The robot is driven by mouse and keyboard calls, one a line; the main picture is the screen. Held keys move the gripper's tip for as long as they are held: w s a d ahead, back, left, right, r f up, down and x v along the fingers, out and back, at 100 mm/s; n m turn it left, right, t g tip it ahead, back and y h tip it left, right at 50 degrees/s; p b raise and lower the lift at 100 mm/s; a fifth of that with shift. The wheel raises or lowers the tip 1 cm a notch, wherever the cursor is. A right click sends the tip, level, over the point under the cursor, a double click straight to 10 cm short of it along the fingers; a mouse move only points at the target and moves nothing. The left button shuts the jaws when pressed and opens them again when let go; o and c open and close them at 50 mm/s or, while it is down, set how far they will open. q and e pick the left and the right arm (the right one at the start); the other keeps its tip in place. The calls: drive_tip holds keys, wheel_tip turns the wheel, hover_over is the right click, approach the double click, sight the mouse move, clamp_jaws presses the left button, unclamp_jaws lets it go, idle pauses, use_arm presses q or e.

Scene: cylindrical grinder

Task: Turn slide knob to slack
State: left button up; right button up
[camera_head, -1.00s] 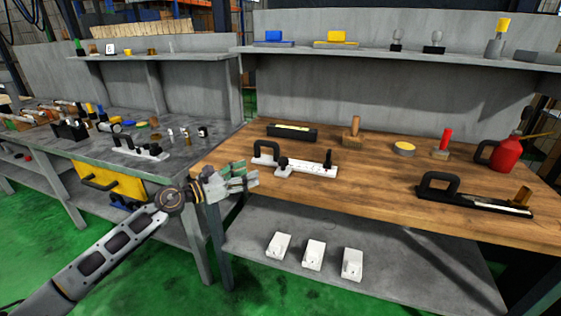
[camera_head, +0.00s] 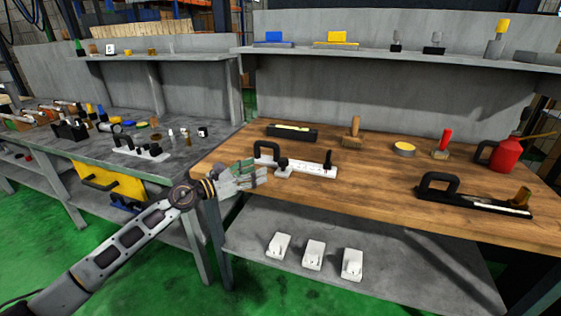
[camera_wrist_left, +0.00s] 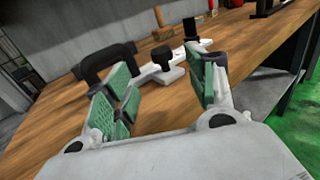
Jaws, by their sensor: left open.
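A white slide fixture (camera_head: 312,168) with a black arched handle (camera_head: 266,150) lies on the wooden bench. A short black knob (camera_head: 282,164) stands on it near the handle, and a taller black post (camera_head: 328,158) is at its right end. My left gripper (camera_head: 262,176) is open and empty at the bench's left front, just short of the knob. In the left wrist view, its green-padded fingers (camera_wrist_left: 166,78) are spread, with the knob (camera_wrist_left: 163,57) beyond them and between them in the picture. The handle (camera_wrist_left: 104,62) appears behind the left finger. My right gripper is not in view.
A black fixture with a handle (camera_head: 470,196) and a red can (camera_head: 506,153) are at the bench's right. A black box (camera_head: 291,131) and wooden-handled stamps stand behind. Three white blocks sit on the lower shelf (camera_head: 380,258). The bench's front middle is clear.

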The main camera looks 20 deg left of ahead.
sight(279, 161)
use_arm(q)
drive_tip(key=shift+p+x, duration=0.3)
drive_tip(key=shift+x, duration=5.1)
drive_tip(key=shift+c, duration=0.4)
drive_tip(key=c, duration=1)
